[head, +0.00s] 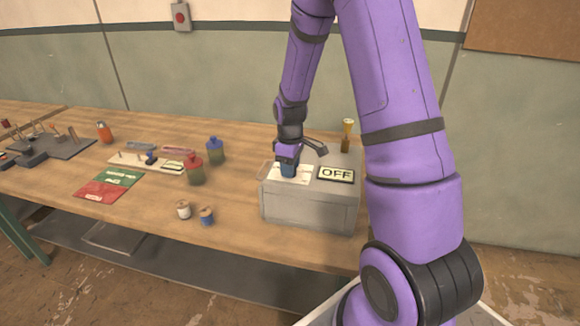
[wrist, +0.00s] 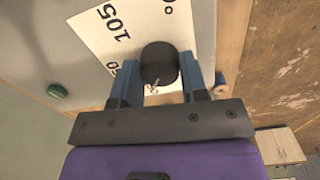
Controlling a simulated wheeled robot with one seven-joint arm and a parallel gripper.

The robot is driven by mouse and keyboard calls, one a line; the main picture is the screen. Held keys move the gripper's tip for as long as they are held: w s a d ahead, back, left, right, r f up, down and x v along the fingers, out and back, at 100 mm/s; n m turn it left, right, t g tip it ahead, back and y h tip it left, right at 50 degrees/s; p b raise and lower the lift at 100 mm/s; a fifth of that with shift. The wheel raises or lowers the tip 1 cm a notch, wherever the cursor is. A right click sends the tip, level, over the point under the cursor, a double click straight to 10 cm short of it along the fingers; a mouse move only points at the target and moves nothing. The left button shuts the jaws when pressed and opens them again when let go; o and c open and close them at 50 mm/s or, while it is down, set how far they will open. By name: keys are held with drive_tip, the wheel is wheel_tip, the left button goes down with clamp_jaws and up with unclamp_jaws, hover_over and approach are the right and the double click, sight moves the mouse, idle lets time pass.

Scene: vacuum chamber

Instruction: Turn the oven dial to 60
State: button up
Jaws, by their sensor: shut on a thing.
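The oven (head: 308,208) is a grey box on the wooden bench, with a white dial plate and a display (head: 336,174) reading "OFF" on its top. In the wrist view the black dial (wrist: 158,62) sits on the white plate (wrist: 95,30), which shows "105" and a partly covered number ending in 0. My gripper (head: 288,170) points down at the plate. In the wrist view its blue-grey fingers (wrist: 160,76) are shut on the dial, one on each side. A small light pointer shows on the dial. In the head view the gripper hides the dial.
A gold-topped object (head: 347,135) stands behind the oven. A green button (wrist: 58,91) shows beside the plate. The bench's front middle is mostly clear.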

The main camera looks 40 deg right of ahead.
drive_tip(key=m, duration=1)
drive_tip(key=shift+m, duration=0.4)
idle(0.4)
drive_tip(key=o, duration=0.9)
drive_tip(key=shift+o, duration=0.2)
wheel_tip(320, 180, up, 11)
drive_tip(key=shift+f, duration=0.1)
